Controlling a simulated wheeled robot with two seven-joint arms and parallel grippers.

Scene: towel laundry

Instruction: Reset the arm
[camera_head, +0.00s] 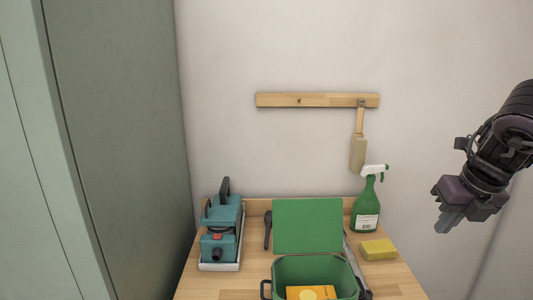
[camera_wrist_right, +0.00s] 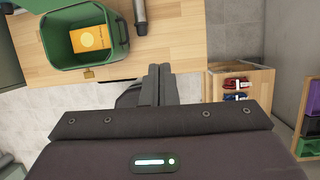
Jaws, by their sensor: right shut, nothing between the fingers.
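My right gripper (camera_head: 451,217) is at the right side of the head view, raised in the air to the right of the wooden table. It is shut and empty. In the right wrist view its fingers (camera_wrist_right: 158,85) are together, with the floor and the table edge beyond them. My left gripper does not show in either view.
The wooden table (camera_head: 400,279) holds a green bin (camera_head: 345,277) with an open lid and a yellow box (camera_head: 311,293) inside, a teal machine (camera_head: 219,240), a green spray bottle (camera_head: 367,207) and a yellow sponge (camera_head: 378,250). A brush (camera_head: 358,152) hangs above.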

